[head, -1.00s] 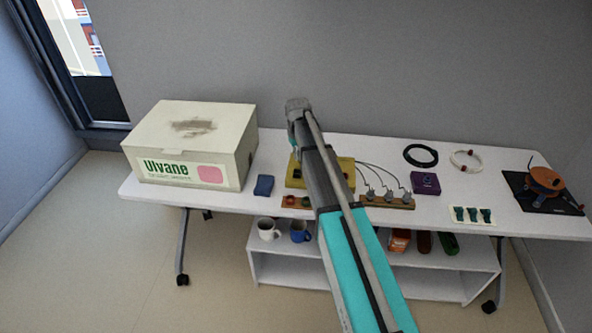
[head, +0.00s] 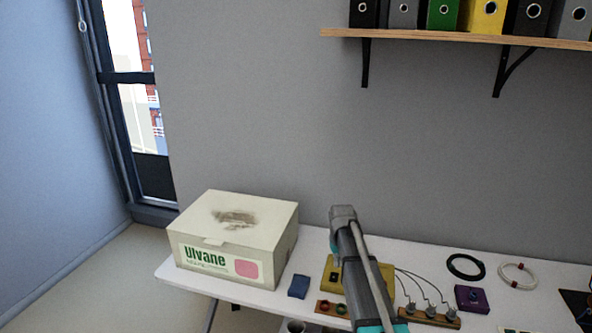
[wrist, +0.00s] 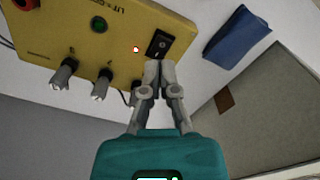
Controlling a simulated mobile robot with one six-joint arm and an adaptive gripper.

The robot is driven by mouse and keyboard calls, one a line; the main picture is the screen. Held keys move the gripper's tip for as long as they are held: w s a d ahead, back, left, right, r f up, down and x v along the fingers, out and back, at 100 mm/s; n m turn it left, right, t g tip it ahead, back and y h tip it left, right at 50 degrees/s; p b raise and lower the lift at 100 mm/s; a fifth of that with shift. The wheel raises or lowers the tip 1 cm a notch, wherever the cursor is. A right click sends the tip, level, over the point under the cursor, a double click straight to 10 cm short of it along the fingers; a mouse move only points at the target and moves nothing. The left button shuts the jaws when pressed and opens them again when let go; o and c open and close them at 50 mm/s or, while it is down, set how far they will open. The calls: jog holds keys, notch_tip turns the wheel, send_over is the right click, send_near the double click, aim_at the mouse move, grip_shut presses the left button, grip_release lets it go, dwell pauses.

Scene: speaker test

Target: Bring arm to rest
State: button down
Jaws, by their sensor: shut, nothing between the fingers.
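My arm (head: 362,275) rises from the bottom of the head view in front of the yellow box (head: 385,272). My gripper is hidden there behind the arm. In the wrist view my gripper (wrist: 160,66) is shut and empty, its fingertips together. The tips appear close to a black rocker switch (wrist: 159,44) on the yellow box's panel; I cannot tell whether they touch it. A green button (wrist: 99,25), a small lit light (wrist: 136,49) and grey plugs (wrist: 101,86) also show on that panel.
A large white "Ulvane" box (head: 200,245) stands at the table's left, with a blue block (head: 299,286) beside it. A plug strip (head: 430,317), a purple box (head: 470,298), a black ring (head: 465,267) and a white ring (head: 517,276) lie right. A binder shelf (head: 440,36) hangs above.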

jog(key=s+r+m+p, duration=0.2)
jog(key=s+r, duration=0.1)
jog(key=s, duration=2.2)
jog(key=shift+s+a+p, duration=0.2)
jog(key=shift+p, duration=0.2)
